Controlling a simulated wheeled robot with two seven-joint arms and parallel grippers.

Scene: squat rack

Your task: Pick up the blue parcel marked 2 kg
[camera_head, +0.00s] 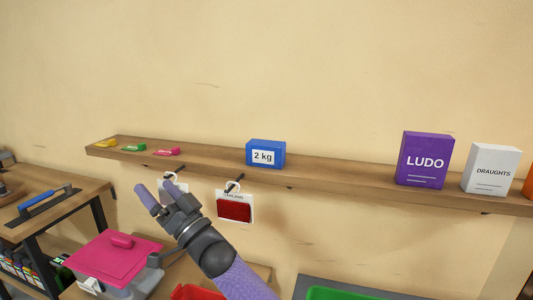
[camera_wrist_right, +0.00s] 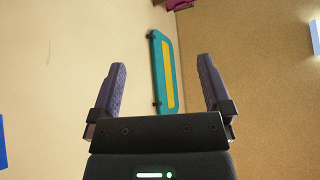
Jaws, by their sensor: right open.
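The blue parcel (camera_head: 266,154) is a small box with a white "2 kg" label on its front. It sits upright on the long wooden wall shelf (camera_head: 340,178), near the middle. My right gripper (camera_head: 157,189) is to the left of the parcel and lower in the head view, below the shelf's front edge. Its fingers are apart with nothing between them. In the right wrist view the open fingers (camera_wrist_right: 162,70) are also empty, and the parcel cannot be made out for sure. My left gripper is in neither view.
A purple LUDO box (camera_head: 424,160) and a white DRAUGHTS box (camera_head: 490,168) stand further right on the shelf. Small yellow, green (camera_head: 134,148) and pink items lie at its left. A red-fronted card (camera_head: 234,208) hangs below. A pink-lidded box (camera_head: 112,257) stands lower left.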

